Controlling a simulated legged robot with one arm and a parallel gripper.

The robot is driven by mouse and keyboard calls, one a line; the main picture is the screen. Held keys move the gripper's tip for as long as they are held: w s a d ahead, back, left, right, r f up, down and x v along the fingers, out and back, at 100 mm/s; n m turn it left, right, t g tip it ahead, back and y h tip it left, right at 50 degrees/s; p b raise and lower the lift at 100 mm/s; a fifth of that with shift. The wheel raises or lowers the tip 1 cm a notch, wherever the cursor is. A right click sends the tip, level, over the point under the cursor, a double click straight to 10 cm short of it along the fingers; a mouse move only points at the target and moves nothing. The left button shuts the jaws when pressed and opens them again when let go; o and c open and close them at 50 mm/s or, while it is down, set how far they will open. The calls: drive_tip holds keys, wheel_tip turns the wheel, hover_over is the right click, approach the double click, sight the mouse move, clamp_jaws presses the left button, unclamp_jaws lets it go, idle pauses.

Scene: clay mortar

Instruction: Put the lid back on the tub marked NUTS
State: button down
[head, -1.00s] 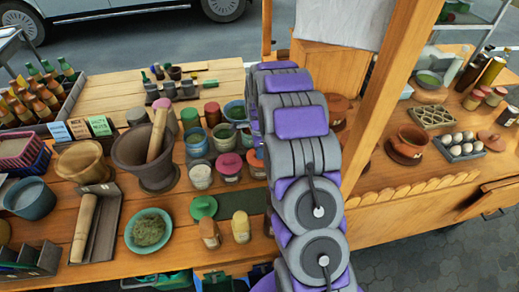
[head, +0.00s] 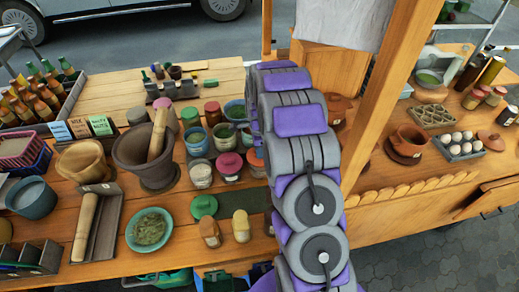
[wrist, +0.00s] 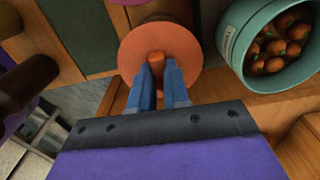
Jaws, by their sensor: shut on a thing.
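In the wrist view, the blue fingers of my gripper (wrist: 164,84) are shut on the small orange knob of a round orange lid (wrist: 190,52). A teal tub (wrist: 234,54) stands to the right, open at the top, with brown-orange nut-like pieces inside. A label on its side is too small to read. The lid is beside this tub, not over it. I cannot tell whether the lid is lifted or resting on something. In the head view my arm hides the gripper, and I cannot make out this tub.
In the head view, jars and a mortar (head: 150,172) crowd the wooden counter left of my arm. A green lid (head: 203,206) lies near two small corked jars. A wooden post (head: 383,100) rises right of my arm. A dark rounded object (wrist: 28,85) is at the wrist view's left.

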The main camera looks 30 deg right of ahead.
drive_tip(key=c, duration=0.5)
unclamp_jaws()
drive_tip(key=shift+c, duration=0.2)
drive_tip(key=shift+r, duration=0.1)
drive_tip(key=shift+r+p, duration=1.35)
drive_tip(key=shift+r, duration=2.05)
drive_tip(key=shift+c, duration=0.3)
clamp_jaws()
drive_tip(key=shift+f, duration=1)
